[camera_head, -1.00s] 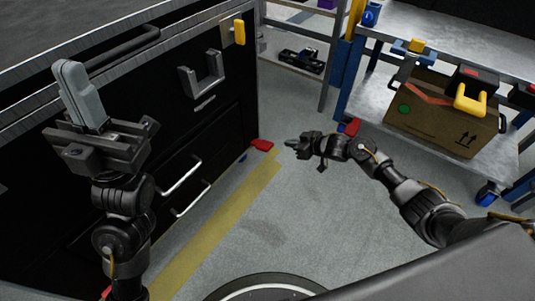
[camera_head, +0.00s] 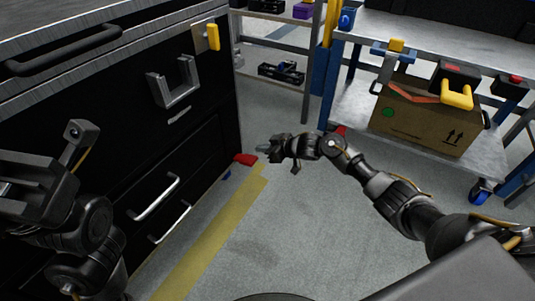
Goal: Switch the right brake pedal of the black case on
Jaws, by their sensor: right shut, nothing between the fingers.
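The black case (camera_head: 205,145) stands at the left, with drawers and silver handles on its front. Its red right brake pedal (camera_head: 245,159) sticks out low at the case's right corner, above the floor, by a small blue caster. My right gripper (camera_head: 264,152) is shut and empty; its tips are right beside the pedal in the picture. I cannot tell whether they touch it. My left gripper (camera_head: 35,180) is at the left edge in front of the case, partly cut off, and its jaws do not show clearly.
A blue-framed metal cart (camera_head: 345,110) with a cardboard box (camera_head: 425,120) and clamps stands at the right. A yellow strip (camera_head: 205,245) runs along the floor by the case.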

